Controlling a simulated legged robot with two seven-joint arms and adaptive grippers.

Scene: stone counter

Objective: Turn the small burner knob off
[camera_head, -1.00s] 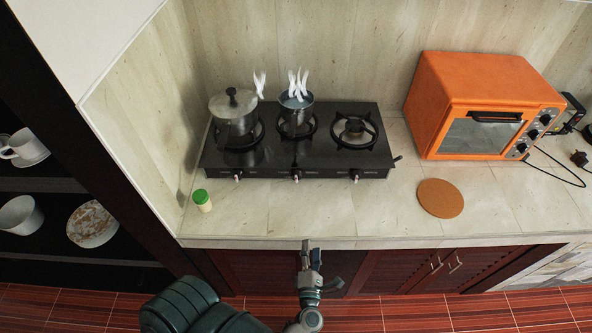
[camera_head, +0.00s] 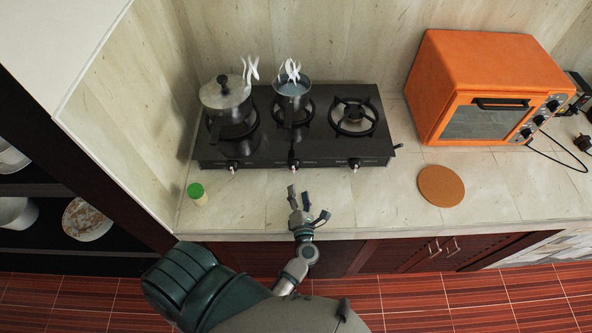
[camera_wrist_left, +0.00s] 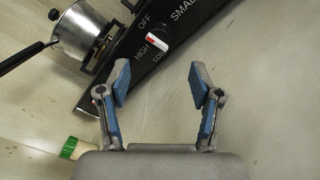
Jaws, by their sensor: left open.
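The small burner knob (camera_wrist_left: 157,41) is white with a red mark, on the black stove front, beside the labels OFF, HIGH and LOW and part of the word SMALL. The red end points left, away from the OFF label above it. In the head view it appears to be the middle knob (camera_head: 293,165). My left gripper (camera_head: 307,202) is open and empty above the counter, in front of that knob. In the left wrist view the open fingers (camera_wrist_left: 158,83) point up toward the knob without touching it. My right gripper is not in view.
A lidded pot (camera_head: 225,97) and a steaming pan (camera_head: 291,90) stand on the black stove (camera_head: 335,146). A green-capped jar (camera_head: 197,193) stands at left. A cork mat (camera_head: 441,187) and an orange oven (camera_head: 485,75) are at right.

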